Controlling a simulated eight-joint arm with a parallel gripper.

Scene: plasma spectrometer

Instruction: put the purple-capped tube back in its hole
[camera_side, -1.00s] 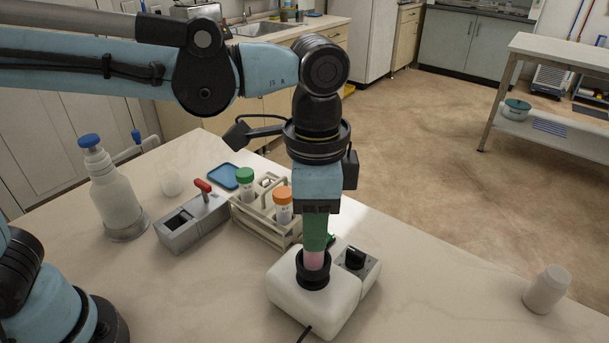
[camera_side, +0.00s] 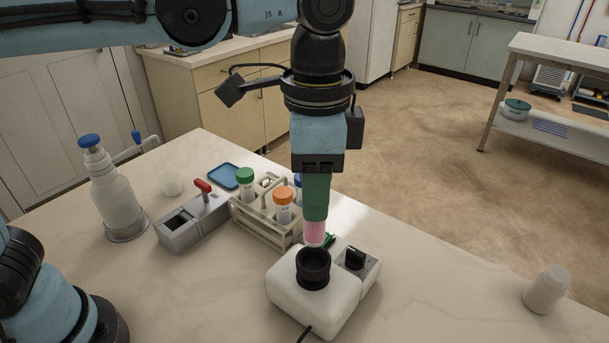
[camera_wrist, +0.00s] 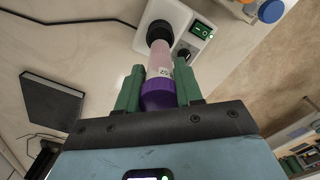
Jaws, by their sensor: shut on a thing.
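The purple-capped tube (camera_wrist: 160,95) is held upright between the green fingers of my gripper (camera_wrist: 158,90) in the wrist view, gripped at its purple cap. In the side view its pink lower end (camera_side: 315,233) sticks out below my gripper (camera_side: 316,200); the fingers hide the cap there. The tube tip is just above the black cup (camera_side: 313,268) of the white mixer, apart from it. The tube rack (camera_side: 265,228) stands left of and behind the mixer. It holds a green-capped tube (camera_side: 246,184), an orange-capped tube (camera_side: 283,205) and a blue-capped one (camera_side: 298,181), partly hidden by my gripper.
A grey block with a red handle (camera_side: 203,186), a wash bottle (camera_side: 115,195) and a blue tray (camera_side: 223,176) stand left. A white cup (camera_side: 547,289) is far right. The counter between is clear.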

